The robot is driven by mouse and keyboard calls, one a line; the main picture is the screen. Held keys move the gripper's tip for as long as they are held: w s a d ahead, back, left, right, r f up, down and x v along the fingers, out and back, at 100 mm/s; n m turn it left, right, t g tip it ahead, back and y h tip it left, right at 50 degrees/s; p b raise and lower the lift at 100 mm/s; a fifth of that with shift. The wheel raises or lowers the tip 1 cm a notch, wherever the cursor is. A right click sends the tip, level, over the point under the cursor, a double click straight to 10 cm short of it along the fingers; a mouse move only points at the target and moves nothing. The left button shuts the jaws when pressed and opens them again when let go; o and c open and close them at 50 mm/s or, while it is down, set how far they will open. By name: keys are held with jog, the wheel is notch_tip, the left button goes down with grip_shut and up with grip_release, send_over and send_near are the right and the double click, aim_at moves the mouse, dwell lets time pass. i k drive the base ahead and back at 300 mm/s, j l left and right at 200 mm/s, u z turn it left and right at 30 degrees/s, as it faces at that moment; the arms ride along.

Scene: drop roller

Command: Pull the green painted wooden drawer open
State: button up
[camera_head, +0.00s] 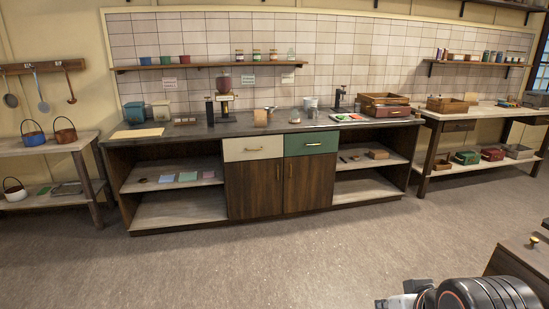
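The green painted wooden drawer (311,141) is in the middle of the long dark counter, at the top right of the cabinet section. Its front looks flush with the cabinet, and a brass bar handle (313,145) runs across it. A cream drawer (253,147) with a similar handle is beside it on the left. My arm (480,296) shows at the bottom right, far from the drawer and nearer the camera. A grey and white part at its left end is cut off by the frame edge. My gripper's fingers are not visible.
Two dark cabinet doors (254,189) are below the drawers. Open shelves (180,208) flank them. The floor (270,258) before the counter is clear. A wooden cabinet corner (519,262) stands at the lower right, near my arm. Side tables (48,148) stand at left and right.

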aim_at(321, 142)
jog(key=i+j+u, duration=0.15)
jog(key=i, duration=0.9)
jog(key=i+j+u, duration=0.15)
jog(key=i, duration=0.9)
jog(key=i+j+z, duration=0.1)
jog(key=i+z, duration=0.25)
jog(key=i, duration=0.15)
jog(key=i+j+z, duration=0.35)
jog(key=i, duration=0.15)
jog(key=i+j+z, duration=0.35)
jog(key=i, duration=0.15)
